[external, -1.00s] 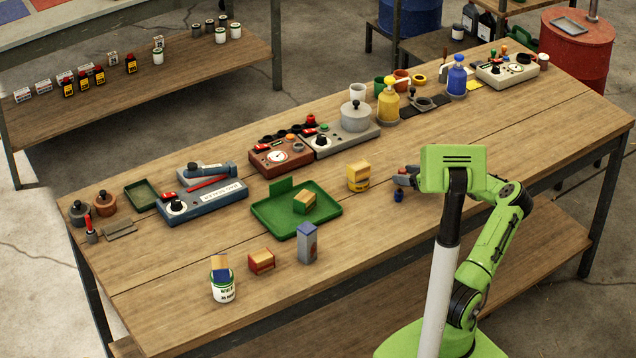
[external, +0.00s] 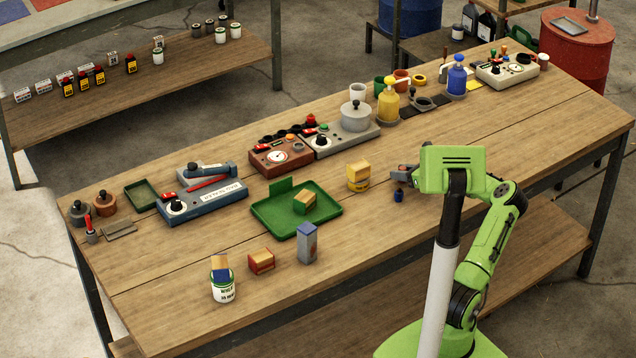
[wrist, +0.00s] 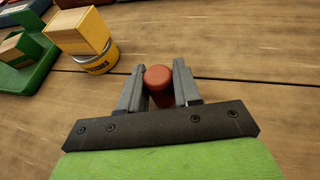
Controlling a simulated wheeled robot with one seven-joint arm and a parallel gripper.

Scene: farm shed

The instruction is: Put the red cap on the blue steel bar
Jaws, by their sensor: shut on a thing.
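My gripper (wrist: 159,70) is shut on the red cap (wrist: 158,80), a short round red piece with its top facing the wrist camera. In the external view my gripper (external: 402,174) is over the table's front half, right of the yellow tin, mostly behind my green wrist housing. A small dark blue piece (external: 398,196), which looks like the blue steel bar, shows just below the fingers. I cannot tell whether the cap touches it.
A yellow tin (external: 358,185) with a wooden block on it stands left of my gripper. Further left are a green tray (external: 268,212), a grey blue-topped box (external: 307,245) and a white tin (external: 223,291). Table to the gripper's right is bare.

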